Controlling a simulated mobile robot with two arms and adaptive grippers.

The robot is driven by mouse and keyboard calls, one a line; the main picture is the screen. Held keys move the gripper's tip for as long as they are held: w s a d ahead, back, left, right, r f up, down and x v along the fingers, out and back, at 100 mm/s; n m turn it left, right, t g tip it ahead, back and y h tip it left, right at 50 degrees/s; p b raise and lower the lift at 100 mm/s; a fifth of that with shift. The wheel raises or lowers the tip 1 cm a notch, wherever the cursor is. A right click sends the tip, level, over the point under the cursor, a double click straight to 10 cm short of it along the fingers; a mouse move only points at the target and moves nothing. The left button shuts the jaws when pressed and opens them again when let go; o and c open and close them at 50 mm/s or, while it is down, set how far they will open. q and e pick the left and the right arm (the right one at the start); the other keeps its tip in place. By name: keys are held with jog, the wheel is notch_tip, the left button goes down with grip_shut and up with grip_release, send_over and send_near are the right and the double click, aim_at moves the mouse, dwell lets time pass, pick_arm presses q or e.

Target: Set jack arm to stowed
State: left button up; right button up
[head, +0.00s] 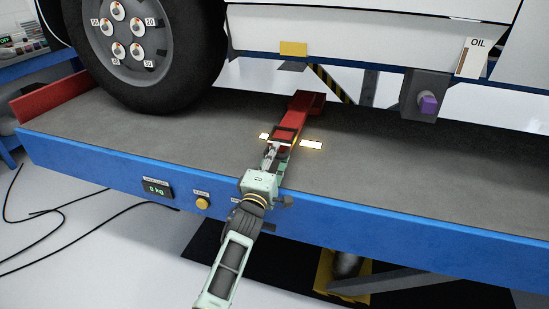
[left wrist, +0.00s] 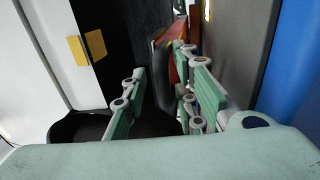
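The jack arm is a red bar (head: 308,104) lying on the grey platform under the vehicle, with a dark frame at its near end. My left gripper (head: 274,153) reaches over the platform's front edge to that near end. In the left wrist view, the two green fingers (left wrist: 165,100) stand apart, and the red part (left wrist: 176,62) shows beyond them with a dark grey piece beside it. I cannot tell whether a finger touches it. My right gripper is not in view.
A large wheel (head: 152,48) stands on the platform at the left. The blue platform edge (head: 110,165) carries a "0 kg" display (head: 157,188) and an orange button (head: 202,203). A purple plug (head: 428,106) hangs under the vehicle at the right. Black cables lie on the floor.

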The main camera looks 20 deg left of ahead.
pick_arm(q)
jog(key=shift+o, duration=0.3)
jog(key=shift+s+f, duration=0.1)
jog(key=shift+s+f, duration=0.15)
jog(key=shift+s, duration=0.05)
jog(key=v, duration=1.1)
jog(key=shift+s+r, duration=0.2)
jog(key=shift+s, duration=0.1)
jog(key=w+r+g+p, duration=0.4)
jog(key=p, duration=0.7)
jog(key=shift+w+r, duration=0.1)
jog(key=shift+a+p, duration=0.1)
jog(key=shift+p, duration=0.35)
jog(key=shift+w+f+g, duration=0.3)
jog(key=shift+w+f, duration=0.3)
jog(key=shift+w, duration=0.95)
jog(key=shift+w+f, duration=0.25)
jog(key=shift+w, duration=0.95)
jog(key=shift+w+f, duration=0.25)
jog(key=shift+w, duration=0.95)
